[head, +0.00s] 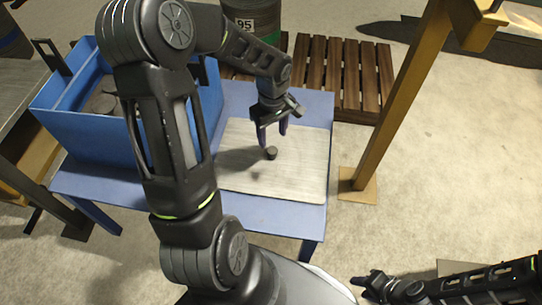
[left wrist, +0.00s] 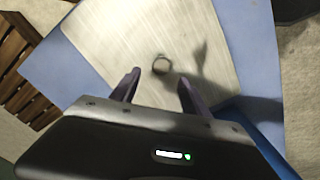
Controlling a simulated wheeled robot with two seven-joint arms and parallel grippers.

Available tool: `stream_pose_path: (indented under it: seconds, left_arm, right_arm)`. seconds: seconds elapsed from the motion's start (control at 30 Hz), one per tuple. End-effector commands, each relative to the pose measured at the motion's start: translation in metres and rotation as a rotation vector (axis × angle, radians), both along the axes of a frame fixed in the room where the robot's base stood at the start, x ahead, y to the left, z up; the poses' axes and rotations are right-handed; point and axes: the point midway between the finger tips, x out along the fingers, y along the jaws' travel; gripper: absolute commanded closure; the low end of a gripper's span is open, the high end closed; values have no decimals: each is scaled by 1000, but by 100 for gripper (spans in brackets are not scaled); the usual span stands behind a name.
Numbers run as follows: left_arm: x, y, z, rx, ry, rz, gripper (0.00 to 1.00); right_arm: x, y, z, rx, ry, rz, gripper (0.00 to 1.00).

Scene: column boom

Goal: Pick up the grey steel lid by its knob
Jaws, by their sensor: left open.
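The grey steel lid (head: 298,178) lies flat on the blue table (head: 318,108). Its dark round knob (head: 271,153) stands up near the middle of the lid. In the left wrist view the lid (left wrist: 130,32) fills the upper middle, with the knob (left wrist: 161,64) ahead of the fingertips and roughly between them. My left gripper (head: 270,138) is open, pointing down above the lid, with its fingertips close to the knob; it also shows in the left wrist view (left wrist: 160,82). My right gripper (head: 362,284) is at the lower right, away from the table; its jaw state is unclear.
A blue divided box (head: 100,125) stands on the table's left side. A wooden pallet (head: 350,75) lies behind with a dark drum (head: 250,22). A yellow post (head: 398,100) rises close to the table's right side. Open floor lies to the right.

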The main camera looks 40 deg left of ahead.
Motion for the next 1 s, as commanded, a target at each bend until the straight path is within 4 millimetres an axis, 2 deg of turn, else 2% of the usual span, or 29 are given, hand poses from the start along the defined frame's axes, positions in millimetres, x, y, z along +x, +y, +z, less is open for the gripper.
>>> stream_pose_path:
  seconds: [0.23, 0.63, 0.9, 1.0]
  left_arm:
    - [-1, -1, -25, -2, 2, -2, 46]
    - [-1, -1, -31, -1, 2, -2, 46]
    - [-4, -2, -69, -3, 3, -2, 46]
    - [-3, -2, -77, -3, 2, -3, 46]
  right_arm:
    - [0, 0, -7, 0, 0, 0, 64]
    - [0, 0, -8, 0, 0, 0, 64]
    - [0, 0, -20, 0, 0, -1, 64]
    - [0, 0, -22, 0, 1, -2, 64]
